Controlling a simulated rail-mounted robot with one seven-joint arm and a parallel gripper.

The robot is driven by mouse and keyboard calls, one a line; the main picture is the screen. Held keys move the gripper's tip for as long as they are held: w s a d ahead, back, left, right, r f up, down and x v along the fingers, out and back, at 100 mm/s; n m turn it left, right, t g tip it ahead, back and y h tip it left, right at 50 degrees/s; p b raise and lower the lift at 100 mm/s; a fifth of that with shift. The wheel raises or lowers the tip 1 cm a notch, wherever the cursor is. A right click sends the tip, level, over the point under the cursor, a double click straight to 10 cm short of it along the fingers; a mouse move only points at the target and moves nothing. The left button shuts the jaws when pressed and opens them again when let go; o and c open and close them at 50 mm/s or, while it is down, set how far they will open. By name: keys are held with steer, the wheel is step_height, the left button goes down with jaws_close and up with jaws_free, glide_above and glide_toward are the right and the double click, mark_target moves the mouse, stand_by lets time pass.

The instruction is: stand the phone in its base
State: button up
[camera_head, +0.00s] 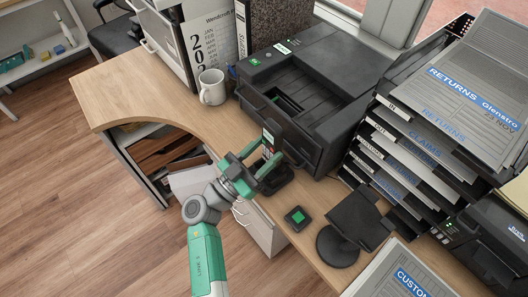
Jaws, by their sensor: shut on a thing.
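My gripper (262,160) is green and grey and reaches in over the front edge of the counter. It is shut on the phone (267,139), a dark upright handset with a small patch of light and red on its face. The fingers cover much of the phone's lower part. The black base (282,180) sits on the counter just below and behind the fingers. The phone is right over or at the base; I cannot tell whether its foot touches it.
A black printer (318,95) stands close behind the phone. A white mug (212,87) is to the left. A small block with a green top (297,217) and a black stand (354,228) are to the right. Stacked paper trays (405,150) fill the right. The counter's left end (120,92) is clear.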

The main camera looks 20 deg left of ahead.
mark_target(268, 158)
steer(key=shift+s+a+f+b, duration=0.15)
steer(key=shift+s+b, duration=0.1)
steer(key=shift+b, duration=0.3)
steer(key=shift+f+b, duration=0.85)
steer(key=shift+b, duration=0.45)
steer(key=shift+b, duration=0.45)
stand_by(0.7)
steer(key=shift+f+b, duration=0.55)
steer(key=shift+b, duration=0.65)
steer(key=shift+f, duration=0.15)
steer(key=shift+f+b, duration=0.55)
steer(key=shift+b, duration=0.2)
